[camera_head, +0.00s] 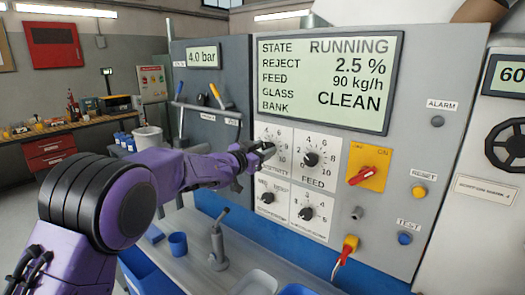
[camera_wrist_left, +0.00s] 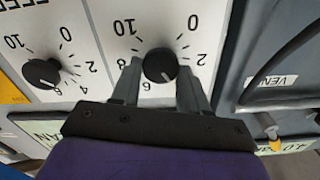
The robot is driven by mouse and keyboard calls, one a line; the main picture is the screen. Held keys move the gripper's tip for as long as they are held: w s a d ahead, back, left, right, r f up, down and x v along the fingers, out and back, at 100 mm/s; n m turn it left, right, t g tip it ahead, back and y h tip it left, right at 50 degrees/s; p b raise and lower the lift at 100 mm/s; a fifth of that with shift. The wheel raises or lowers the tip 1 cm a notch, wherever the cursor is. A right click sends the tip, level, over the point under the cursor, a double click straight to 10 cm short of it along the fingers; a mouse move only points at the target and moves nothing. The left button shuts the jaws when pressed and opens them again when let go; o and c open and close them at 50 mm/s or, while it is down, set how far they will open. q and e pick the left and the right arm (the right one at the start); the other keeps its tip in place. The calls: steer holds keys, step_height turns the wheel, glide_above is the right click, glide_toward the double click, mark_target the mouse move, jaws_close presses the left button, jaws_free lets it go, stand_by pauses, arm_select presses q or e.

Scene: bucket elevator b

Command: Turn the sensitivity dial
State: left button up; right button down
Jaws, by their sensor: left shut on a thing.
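The sensitivity dial (camera_wrist_left: 160,65) is a round black knob on a white scale plate, at the upper left of the panel's dial group. My left gripper (camera_head: 257,153) reaches it from the left in the head view and covers part of its plate and label. In the left wrist view my left gripper (camera_wrist_left: 158,68) has one finger on each side of the knob and is shut on it. The picture there is upside down, and the knob's pale mark faces the gripper, near the 6. My right gripper is not in view.
The feed dial (camera_head: 310,159) sits close to the right, with two smaller dials below. A red switch on a yellow plate (camera_head: 368,167) is farther right. The display (camera_head: 330,80) above reads RUNNING. A grey upright handle (camera_head: 218,240) stands on the ledge below.

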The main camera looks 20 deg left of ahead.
arm_select(q)
steer(key=shift+d+f+m+b, duration=0.1)
steer(key=shift+m+b, duration=2.05)
steer(key=shift+m, duration=1.55)
steer(key=o, duration=1)
steer(key=b+v, duration=0.4)
steer(key=v, duration=0.6)
steer(key=shift+s, duration=0.2)
